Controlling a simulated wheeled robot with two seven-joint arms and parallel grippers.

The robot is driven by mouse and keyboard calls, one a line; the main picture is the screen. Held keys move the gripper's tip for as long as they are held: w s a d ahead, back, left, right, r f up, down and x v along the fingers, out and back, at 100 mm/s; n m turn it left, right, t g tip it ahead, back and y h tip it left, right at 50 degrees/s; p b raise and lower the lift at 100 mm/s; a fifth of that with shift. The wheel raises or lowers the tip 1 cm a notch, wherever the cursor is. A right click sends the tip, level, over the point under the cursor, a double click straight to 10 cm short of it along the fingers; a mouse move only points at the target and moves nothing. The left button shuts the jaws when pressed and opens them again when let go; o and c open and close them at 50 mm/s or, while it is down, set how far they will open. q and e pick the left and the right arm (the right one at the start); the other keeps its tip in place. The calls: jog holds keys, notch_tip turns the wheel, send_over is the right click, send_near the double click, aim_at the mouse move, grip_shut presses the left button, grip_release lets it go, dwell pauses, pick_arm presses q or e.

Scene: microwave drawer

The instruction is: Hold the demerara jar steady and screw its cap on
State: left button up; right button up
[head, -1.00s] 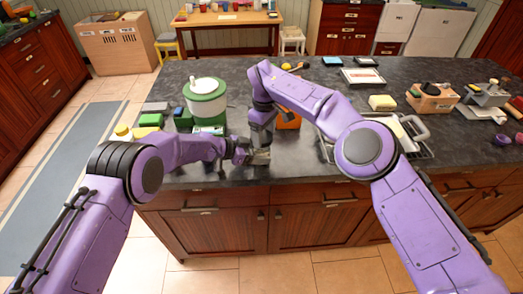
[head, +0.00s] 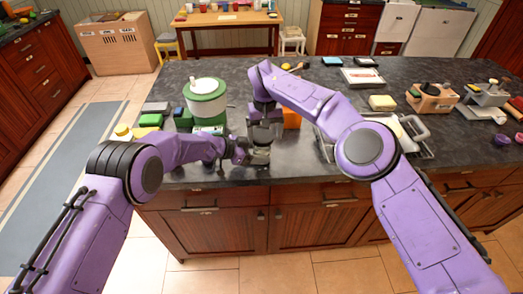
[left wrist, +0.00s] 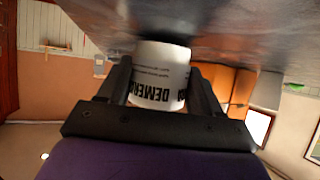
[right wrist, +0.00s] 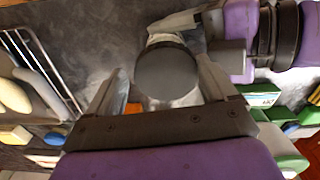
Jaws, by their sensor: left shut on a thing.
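The white demerara jar (left wrist: 158,76), with black lettering, is between the fingers of my left gripper (left wrist: 161,88) in the left wrist view. The left gripper (head: 246,152) is shut on it, low at the counter's front. The dark grey round cap (right wrist: 167,74) shows from above in the right wrist view, over the jar. My right gripper (right wrist: 163,82) points down with its fingers open on either side of the cap; a gap shows at its left. In the head view the right gripper (head: 264,143) is directly above the jar. The cap hides the jar's mouth, so I cannot tell how it is seated.
A white canister with a green lid (head: 205,98) stands left of my grippers. An orange thing (head: 291,118) stands just behind the right gripper. A wire rack (head: 420,150) lies to the right. The counter's front edge is close; the counter (head: 225,66) behind is partly clear.

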jog(key=shift+a, duration=0.25)
